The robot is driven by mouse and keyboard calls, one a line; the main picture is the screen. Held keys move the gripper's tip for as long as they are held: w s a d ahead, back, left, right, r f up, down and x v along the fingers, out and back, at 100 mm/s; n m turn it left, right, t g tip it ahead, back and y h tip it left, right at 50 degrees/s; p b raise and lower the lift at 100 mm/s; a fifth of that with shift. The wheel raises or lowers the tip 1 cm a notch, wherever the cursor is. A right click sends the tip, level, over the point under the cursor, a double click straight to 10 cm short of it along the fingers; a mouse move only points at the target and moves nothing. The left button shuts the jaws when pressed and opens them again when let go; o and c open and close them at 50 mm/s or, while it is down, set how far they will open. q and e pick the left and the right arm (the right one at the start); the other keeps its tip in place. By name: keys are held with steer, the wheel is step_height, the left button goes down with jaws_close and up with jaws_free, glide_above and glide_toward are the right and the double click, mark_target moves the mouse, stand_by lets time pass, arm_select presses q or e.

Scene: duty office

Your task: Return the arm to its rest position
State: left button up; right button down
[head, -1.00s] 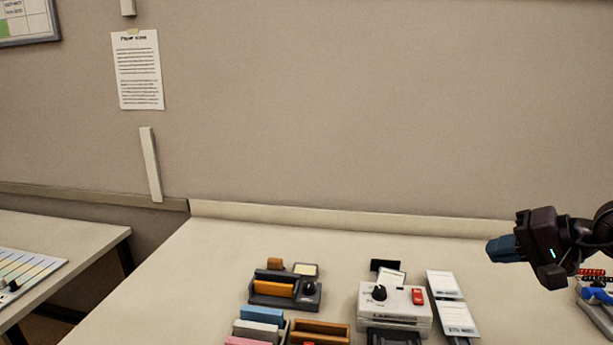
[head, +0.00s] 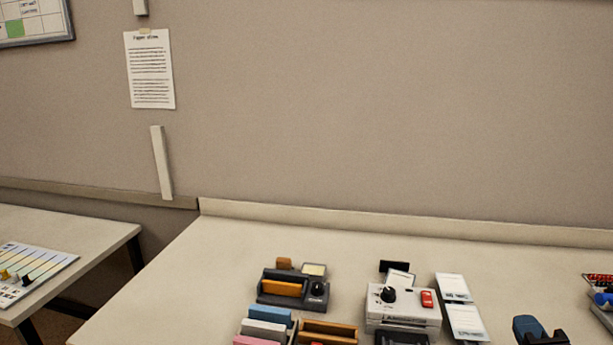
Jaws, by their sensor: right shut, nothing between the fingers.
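The fingers are shut with nothing held. My left gripper is not in view.
On the desk (head: 300,235) stand a white label machine (head: 403,310), a dark desk organizer (head: 293,290), white cards (head: 467,322), and colored blocks (head: 265,328). A tray with red and blue items (head: 602,298) is at the right edge. The desk's back strip is clear.

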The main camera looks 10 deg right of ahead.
steer(key=s+a+f+m+g, duration=0.4)
steer(key=s+f+m+g, duration=0.4)
steer(key=f+m, duration=0.45)
steer(key=s+a+f+m+g+y, duration=0.4)
steer(key=s+a+f+m+g, duration=0.15)
steer(key=s+a, duration=0.35)
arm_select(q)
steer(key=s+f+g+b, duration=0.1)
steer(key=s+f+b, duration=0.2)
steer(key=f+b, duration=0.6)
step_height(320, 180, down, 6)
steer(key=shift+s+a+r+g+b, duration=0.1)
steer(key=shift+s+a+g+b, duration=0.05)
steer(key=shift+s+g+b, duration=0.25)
arm_select(e)
steer(key=w+f+n+t, duration=0.1)
steer(key=w+f+t, duration=0.2)
steer(key=f, duration=0.7)
steer(key=w+f+t+y, duration=0.1)
steer(key=w+f+t, duration=0.3)
steer(key=f, duration=0.6)
steer(key=shift+w+f+n, duration=0.15)
steer(key=shift+f+n, duration=0.15)
steer(key=shift+n, duration=0.1)
